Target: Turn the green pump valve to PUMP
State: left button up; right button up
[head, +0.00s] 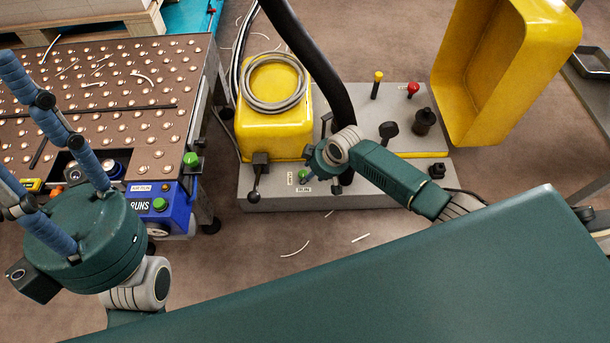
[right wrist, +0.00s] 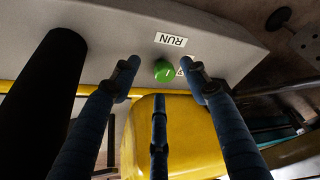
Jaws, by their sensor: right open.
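The green pump valve (right wrist: 163,71) is a small round knob on the grey machine base, with a faint pale mark on top. A RUN label (right wrist: 171,39) is beside it, and a second label (right wrist: 181,72) is partly hidden by a finger. In the head view the valve (head: 303,175) is mostly covered by my right gripper (head: 314,173). In the right wrist view my right gripper (right wrist: 160,80) is open, its blue fingers spread around the knob; contact cannot be told. My left gripper (head: 20,125) is at the far left, fingers spread and empty.
A thick black hose (head: 318,65) runs down close to my right gripper. A yellow housing (head: 272,120) with a coiled grey hose, a black-knobbed lever (head: 254,196) and several other knobs share the grey base (head: 350,193). A ball-transfer table (head: 120,120) stands left.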

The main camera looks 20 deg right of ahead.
aim_at(303, 173)
jog(key=shift+w+a+f+b, duration=0.15)
jog(key=shift+w+a+b, duration=0.25)
jog(key=shift+w, duration=0.5)
jog(key=shift+b+x, duration=0.65)
jog(key=shift+x, duration=0.7)
jog(key=shift+a, duration=0.1)
jog(key=c, duration=1.1)
